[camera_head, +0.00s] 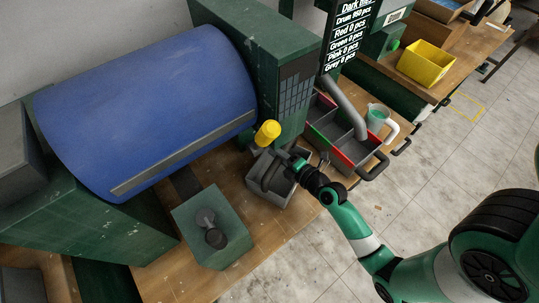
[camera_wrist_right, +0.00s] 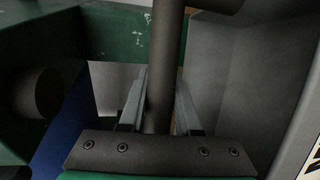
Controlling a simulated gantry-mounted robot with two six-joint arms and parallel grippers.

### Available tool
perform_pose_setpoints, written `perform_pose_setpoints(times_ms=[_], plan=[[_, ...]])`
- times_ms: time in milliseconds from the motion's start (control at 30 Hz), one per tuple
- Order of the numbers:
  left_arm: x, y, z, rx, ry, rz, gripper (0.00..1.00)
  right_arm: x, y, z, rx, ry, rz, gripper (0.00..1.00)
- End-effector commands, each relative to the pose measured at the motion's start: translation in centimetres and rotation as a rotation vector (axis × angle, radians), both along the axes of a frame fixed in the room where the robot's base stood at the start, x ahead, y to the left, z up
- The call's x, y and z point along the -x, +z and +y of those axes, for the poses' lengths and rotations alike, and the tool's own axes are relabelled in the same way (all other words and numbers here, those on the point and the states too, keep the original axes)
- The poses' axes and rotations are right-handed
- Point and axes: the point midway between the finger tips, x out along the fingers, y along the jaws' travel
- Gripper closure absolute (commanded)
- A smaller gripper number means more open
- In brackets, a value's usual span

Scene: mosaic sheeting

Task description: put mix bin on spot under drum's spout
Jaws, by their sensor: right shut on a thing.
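The blue drum (camera_head: 150,110) lies on its side along the back of the bench. Its yellow spout (camera_head: 267,133) sticks out at the drum's right end. The grey mix bin (camera_head: 262,188) is just below the spout in the picture, at the bench's front part. My right gripper (camera_head: 290,172) is shut on the bin's dark bar handle. In the right wrist view the handle (camera_wrist_right: 163,70) runs between the two fingers. Whether the bin touches the bench is unclear. The spot is not visible. My left gripper is not in view.
A green box with a grey knob (camera_head: 210,228) stands left of the bin. A divided tray with red and green edges (camera_head: 340,145) stands to the right, a white-handled jug (camera_head: 378,117) beside it. A yellow bin (camera_head: 426,62) is on the farther bench.

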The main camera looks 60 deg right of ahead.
Motion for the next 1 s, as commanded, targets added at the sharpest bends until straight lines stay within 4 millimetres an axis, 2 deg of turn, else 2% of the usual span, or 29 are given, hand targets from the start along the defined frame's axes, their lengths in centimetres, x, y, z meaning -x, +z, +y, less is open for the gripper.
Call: perform_pose_setpoints(times_ms=[33, 233, 400, 433, 567, 600, 867, 967, 1000], plan=[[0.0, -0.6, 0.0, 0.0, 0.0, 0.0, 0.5, 0.1, -0.6, -0.2, 0.002, -0.005, -0.003, 1.0], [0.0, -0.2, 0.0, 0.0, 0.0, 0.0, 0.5, 0.1, -0.2, -0.1, 0.003, -0.004, -0.003, 1.0], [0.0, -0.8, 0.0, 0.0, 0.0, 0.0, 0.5, 0.1, -0.7, -0.1, 0.003, -0.004, -0.003, 1.0], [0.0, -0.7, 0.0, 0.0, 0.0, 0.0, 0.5, 0.1, -0.7, -0.1, 0.001, -0.003, -0.001, 0.65], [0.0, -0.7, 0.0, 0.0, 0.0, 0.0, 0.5, 0.1, -0.6, -0.1, 0.001, -0.002, -0.001, 0.41], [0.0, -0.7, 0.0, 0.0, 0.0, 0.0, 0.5, 0.1, -0.6, -0.1, 0.001, -0.002, -0.001, 0.38], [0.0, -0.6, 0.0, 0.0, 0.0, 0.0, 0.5, 0.1, -0.5, -0.1, 0.001, -0.002, -0.001, 0.38], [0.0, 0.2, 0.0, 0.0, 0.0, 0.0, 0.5, 0.1, 0.1, -0.1, 0.001, -0.003, 0.0, 0.38], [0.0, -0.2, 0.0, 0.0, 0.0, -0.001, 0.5, 0.7, -0.3, 0.1, 0.0, -0.003, 0.0, 0.38]])
